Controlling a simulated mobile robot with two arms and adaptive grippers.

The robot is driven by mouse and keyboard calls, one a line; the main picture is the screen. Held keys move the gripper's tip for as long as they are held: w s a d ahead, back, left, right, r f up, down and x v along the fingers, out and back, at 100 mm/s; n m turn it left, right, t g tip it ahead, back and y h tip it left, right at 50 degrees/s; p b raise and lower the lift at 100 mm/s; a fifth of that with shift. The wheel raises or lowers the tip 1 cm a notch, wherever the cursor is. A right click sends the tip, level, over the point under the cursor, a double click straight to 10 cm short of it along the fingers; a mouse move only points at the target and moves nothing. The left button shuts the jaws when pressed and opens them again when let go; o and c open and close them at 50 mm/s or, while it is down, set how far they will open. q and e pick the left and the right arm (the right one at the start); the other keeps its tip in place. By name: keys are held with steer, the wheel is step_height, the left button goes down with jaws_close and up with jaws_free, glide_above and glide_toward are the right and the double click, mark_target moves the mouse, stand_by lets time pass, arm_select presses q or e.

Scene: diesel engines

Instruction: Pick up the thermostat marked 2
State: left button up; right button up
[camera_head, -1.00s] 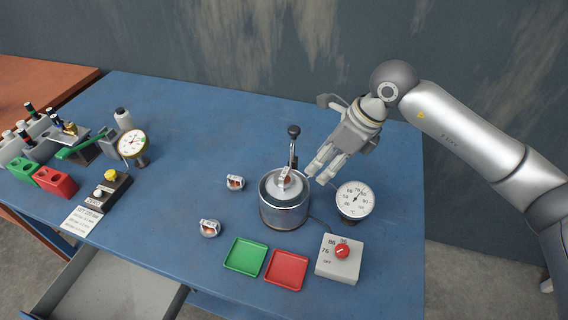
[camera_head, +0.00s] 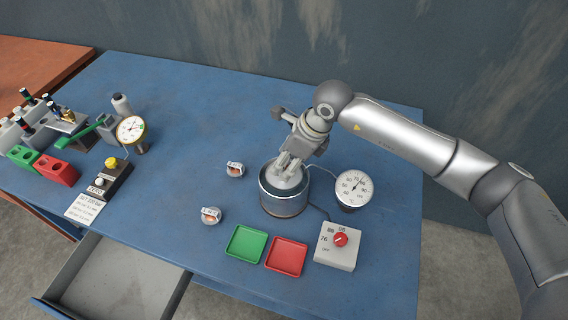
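Two small metal and copper-coloured thermostats lie on the blue table, one (camera_head: 235,169) left of the metal pot (camera_head: 284,198) and one (camera_head: 210,215) nearer the front. Their markings are too small to read. My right gripper (camera_head: 284,174) reaches down over the pot's top, its fingertips at the pot's opening. It hides the pot's centre, where a third thermostat showed earlier. I cannot tell whether the fingers are closed on it. My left gripper is not in view.
A dial gauge (camera_head: 354,189) and a red-knobbed control box (camera_head: 338,246) stand right of the pot. Green (camera_head: 246,244) and red (camera_head: 286,257) trays lie in front. Bottles, a second gauge (camera_head: 131,130) and boxes crowd the left. An open drawer (camera_head: 115,285) juts out at front left.

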steer(key=shift+x, duration=0.75)
steer(key=shift+a+f, duration=0.1)
steer(key=shift+f, duration=0.05)
steer(key=shift+c, duration=0.2)
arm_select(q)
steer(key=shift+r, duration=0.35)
arm_select(e)
steer(key=c, duration=0.6)
